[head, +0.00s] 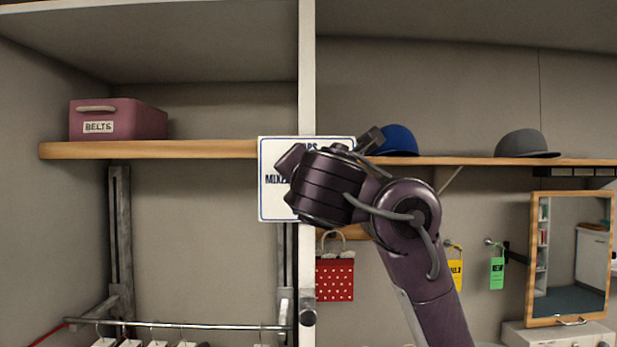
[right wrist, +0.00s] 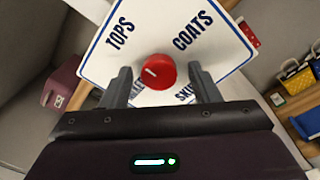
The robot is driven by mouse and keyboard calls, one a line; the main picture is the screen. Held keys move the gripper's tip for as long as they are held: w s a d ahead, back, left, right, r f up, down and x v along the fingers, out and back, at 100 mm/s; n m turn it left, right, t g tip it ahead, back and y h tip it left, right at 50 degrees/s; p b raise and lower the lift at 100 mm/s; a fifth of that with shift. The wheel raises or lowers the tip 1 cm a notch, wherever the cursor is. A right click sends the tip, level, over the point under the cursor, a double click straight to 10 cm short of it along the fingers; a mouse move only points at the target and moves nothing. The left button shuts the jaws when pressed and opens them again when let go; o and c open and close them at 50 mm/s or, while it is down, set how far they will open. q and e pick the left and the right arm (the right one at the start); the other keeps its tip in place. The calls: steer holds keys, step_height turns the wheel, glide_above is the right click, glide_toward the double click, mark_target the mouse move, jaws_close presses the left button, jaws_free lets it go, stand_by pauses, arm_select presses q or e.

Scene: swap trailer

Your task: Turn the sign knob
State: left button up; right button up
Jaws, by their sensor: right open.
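The white sign (head: 272,205) with a blue border hangs on the closet's upright post in the head view, partly hidden behind my right arm. In the right wrist view the sign (right wrist: 207,20) shows the words TOPS and COATS, and part of a third word lower down. The round red knob (right wrist: 153,73) sits on the sign, with a pale mark on its face pointing to the left. My right gripper (right wrist: 159,68) is open, with one finger on each side of the knob; I cannot tell whether they touch it. The knob is hidden in the head view. My left gripper is not in view.
A pink BELTS box (head: 135,118) stands on the left shelf (head: 200,149). Blue (head: 400,138) and grey (head: 527,143) caps sit on the right shelf. A clothes rail (head: 200,325) and a mirror (head: 577,260) are lower down.

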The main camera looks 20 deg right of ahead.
steer(key=shift+s, duration=0.1)
steer(key=shift+a, duration=0.1)
steer(key=shift+c, duration=0.9)
steer(key=c, duration=0.8)
arm_select(q)
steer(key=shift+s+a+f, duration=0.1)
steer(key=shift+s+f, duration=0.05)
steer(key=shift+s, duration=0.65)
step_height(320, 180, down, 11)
steer(key=b, duration=1.1)
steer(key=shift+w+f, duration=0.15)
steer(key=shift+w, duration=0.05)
arm_select(e)
steer(key=shift+m+h, duration=0.35)
steer(key=shift+m, duration=4.25)
steer(key=shift+m+h, duration=0.35)
steer(key=shift+m, duration=4.25)
